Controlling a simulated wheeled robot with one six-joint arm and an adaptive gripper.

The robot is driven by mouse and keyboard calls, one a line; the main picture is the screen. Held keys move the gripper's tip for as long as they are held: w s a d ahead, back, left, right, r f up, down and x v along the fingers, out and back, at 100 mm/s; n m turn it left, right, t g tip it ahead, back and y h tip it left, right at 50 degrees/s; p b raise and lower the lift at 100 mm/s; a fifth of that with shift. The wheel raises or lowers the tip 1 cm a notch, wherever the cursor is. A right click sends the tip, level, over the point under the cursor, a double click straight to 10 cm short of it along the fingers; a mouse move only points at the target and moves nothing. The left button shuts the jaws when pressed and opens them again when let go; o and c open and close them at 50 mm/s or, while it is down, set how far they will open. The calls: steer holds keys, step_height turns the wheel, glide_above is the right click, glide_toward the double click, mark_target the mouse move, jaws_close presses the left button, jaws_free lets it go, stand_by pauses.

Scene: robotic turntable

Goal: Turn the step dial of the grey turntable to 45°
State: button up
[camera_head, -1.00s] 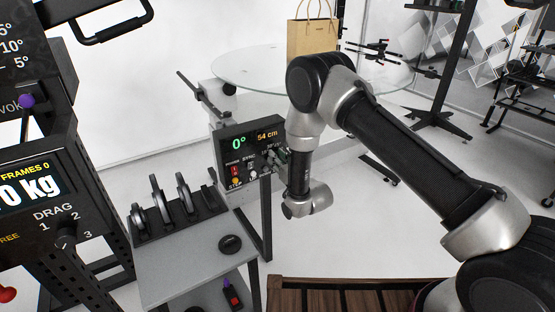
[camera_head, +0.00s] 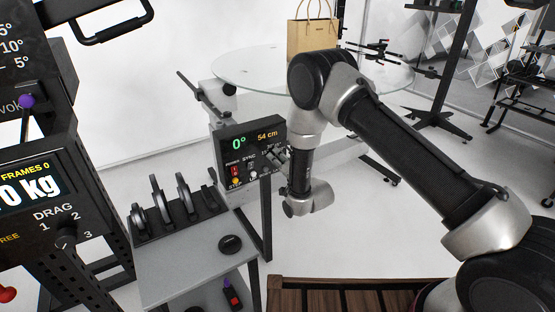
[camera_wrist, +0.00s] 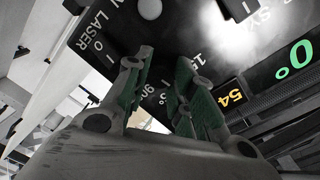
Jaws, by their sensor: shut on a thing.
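The grey turntable's black control panel (camera_head: 226,150) stands left of my arm in the head view. Its display (camera_head: 239,143) reads 0° in green, with 54 cm in orange beside it. My gripper (camera_head: 273,157) is at the panel's right part, over the step dial. In the wrist view my gripper (camera_wrist: 165,68) has its green-padded fingers against the panel among printed step numbers, shut on the dial. The dial itself is hidden by the fingers, so its pointer cannot be read. The green 0° (camera_wrist: 298,58) also shows there.
A red switch (camera_head: 235,171) and small knobs sit on the panel's lower left. A round glass tabletop (camera_head: 240,75) with a paper bag (camera_head: 312,40) is behind. A grey side table (camera_head: 185,262) with a disc rack stands in front, left.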

steer(key=m, duration=0.4)
steer(key=shift+d+m, duration=0.1)
steer(key=shift+m, duration=1.7)
steer(key=o, duration=1.1)
steer(key=shift+c, duration=0.2)
steer(key=v, duration=0.8)
steer(key=shift+r, duration=0.1)
